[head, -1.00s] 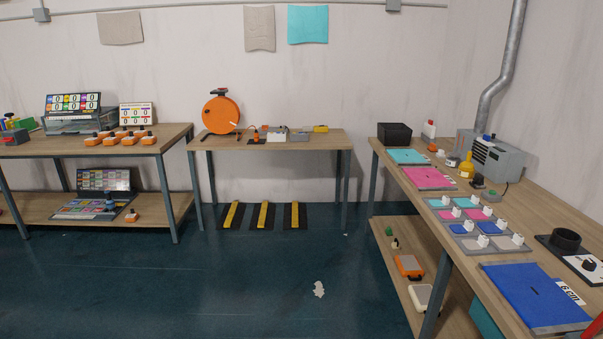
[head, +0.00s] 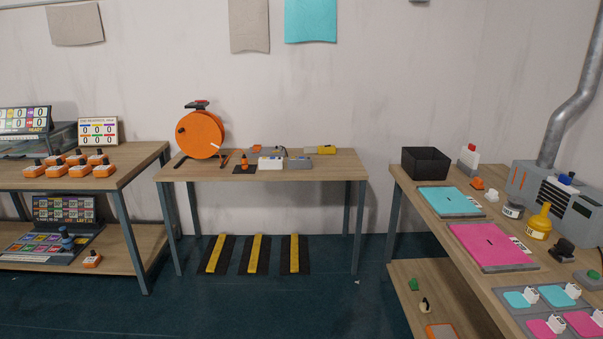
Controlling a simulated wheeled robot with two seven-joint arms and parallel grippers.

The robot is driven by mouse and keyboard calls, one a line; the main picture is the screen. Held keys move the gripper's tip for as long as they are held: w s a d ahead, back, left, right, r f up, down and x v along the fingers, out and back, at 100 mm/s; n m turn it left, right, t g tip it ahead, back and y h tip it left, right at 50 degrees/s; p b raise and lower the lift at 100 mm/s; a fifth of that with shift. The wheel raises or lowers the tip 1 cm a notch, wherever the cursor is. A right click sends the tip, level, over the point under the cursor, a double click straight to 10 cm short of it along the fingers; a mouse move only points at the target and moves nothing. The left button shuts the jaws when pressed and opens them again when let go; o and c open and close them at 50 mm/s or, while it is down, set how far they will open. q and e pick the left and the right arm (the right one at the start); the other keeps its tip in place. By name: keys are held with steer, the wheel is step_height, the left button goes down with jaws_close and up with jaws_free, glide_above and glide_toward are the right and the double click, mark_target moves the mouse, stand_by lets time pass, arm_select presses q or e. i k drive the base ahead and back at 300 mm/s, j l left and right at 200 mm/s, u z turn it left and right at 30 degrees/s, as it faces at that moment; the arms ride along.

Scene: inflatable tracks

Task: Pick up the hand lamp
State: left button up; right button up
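I cannot say for certain which thing is the hand lamp. On the middle table (head: 340,169) stand a large orange cable reel (head: 198,136), a small orange and black item (head: 245,162) on a dark pad, a white box (head: 271,163), a grey box with a blue part (head: 299,162) and a yellow item (head: 320,150). These are too small to make out in detail. Neither of my grippers shows in the head view.
The right bench (head: 437,219) holds a black bin (head: 426,162), a turquoise panel (head: 449,201), a pink panel (head: 493,245) and a grey heater (head: 557,199). A left bench (head: 130,170) carries several orange units. Three yellow-striped black strips (head: 255,254) lie under the middle table. Floor ahead is clear.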

mark_target(320, 149)
steer(key=i, duration=1.9)
steer(key=i+z, duration=0.25)
steer(key=i, duration=0.25)
steer(key=i+z, duration=0.3)
steer(key=i, duration=0.2)
steer(key=i+j+z, duration=0.1)
steer(key=i+z, duration=0.15)
steer(key=i, duration=0.25)
steer(key=i+j+z, duration=0.25)
steer(key=i, duration=0.25)
